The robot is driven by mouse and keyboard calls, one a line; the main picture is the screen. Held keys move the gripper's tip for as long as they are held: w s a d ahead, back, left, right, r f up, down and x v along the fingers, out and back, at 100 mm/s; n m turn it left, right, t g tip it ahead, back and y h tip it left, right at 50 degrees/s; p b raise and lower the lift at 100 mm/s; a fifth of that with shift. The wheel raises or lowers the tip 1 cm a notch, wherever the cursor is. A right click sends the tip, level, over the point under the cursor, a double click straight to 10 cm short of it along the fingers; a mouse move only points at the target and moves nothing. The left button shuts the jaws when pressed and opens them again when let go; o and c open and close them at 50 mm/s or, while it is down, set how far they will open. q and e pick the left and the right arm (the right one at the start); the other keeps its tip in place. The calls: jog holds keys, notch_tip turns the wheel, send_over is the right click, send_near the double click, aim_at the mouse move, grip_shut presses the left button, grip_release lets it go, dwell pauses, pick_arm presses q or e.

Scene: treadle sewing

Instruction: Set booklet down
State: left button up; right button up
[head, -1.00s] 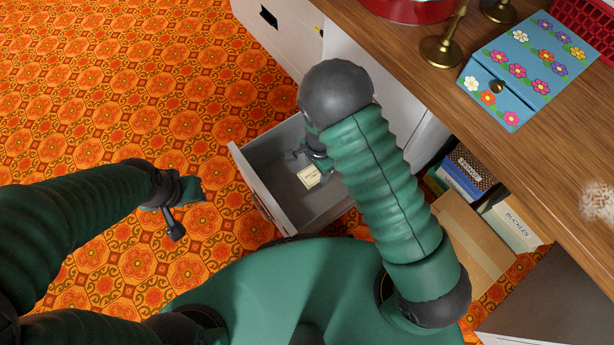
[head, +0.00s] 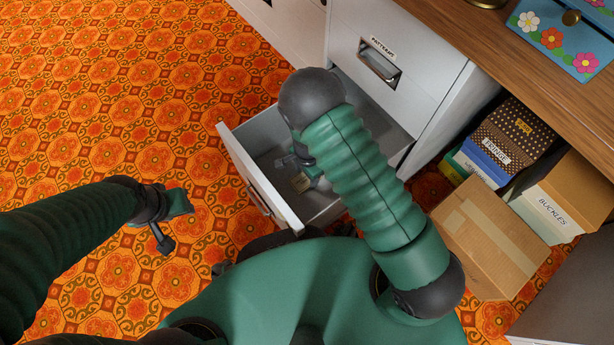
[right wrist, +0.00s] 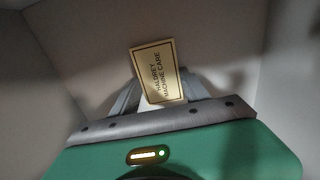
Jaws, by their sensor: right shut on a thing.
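The booklet (right wrist: 157,72) is small and cream with a dark border and the words "HALDREY MACHINE CARE". My right gripper (right wrist: 155,92) is shut on it, and the booklet stands out beyond the fingers. In the head view the booklet (head: 301,183) shows small and partly hidden inside the open grey drawer (head: 258,180). My right arm reaches down into the drawer and hides part of it. I cannot tell whether the booklet touches the drawer floor. My left gripper (head: 172,222) hangs over the carpet to the left, apart from the drawer; its fingers are unclear.
The white cabinet has a closed drawer labelled "PATTERNS" (head: 385,62) above the open one. A cardboard box (head: 490,235) and several labelled boxes stand under the wooden table (head: 530,75) at right. A flowered blue box (head: 565,35) sits on top. Orange carpet (head: 120,80) is clear at left.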

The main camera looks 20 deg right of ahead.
jog(key=o, duration=1.3)
jog(key=shift+o, duration=0.2)
notch_tip(320, 180, up, 12)
jog(key=p, duration=0.8)
jog(key=s+d+r+n+t, duration=0.1)
jog(key=s+d+r+n, duration=0.1)
jog(key=r, duration=0.4)
jog(key=s+d+r+n, duration=0.2)
jog(key=s+r+n, duration=0.2)
jog(key=r+n, duration=0.3)
jog(key=s+d+r+n+t, duration=0.1)
jog(key=s+d+r+n, duration=0.1)
jog(key=r+n, duration=0.3)
notch_tip(320, 180, up, 2)
jog(key=shift+s+d+r+t, duration=0.2)
jog(key=shift+s+t, duration=0.1)
jog(key=shift+s, duration=0.5)
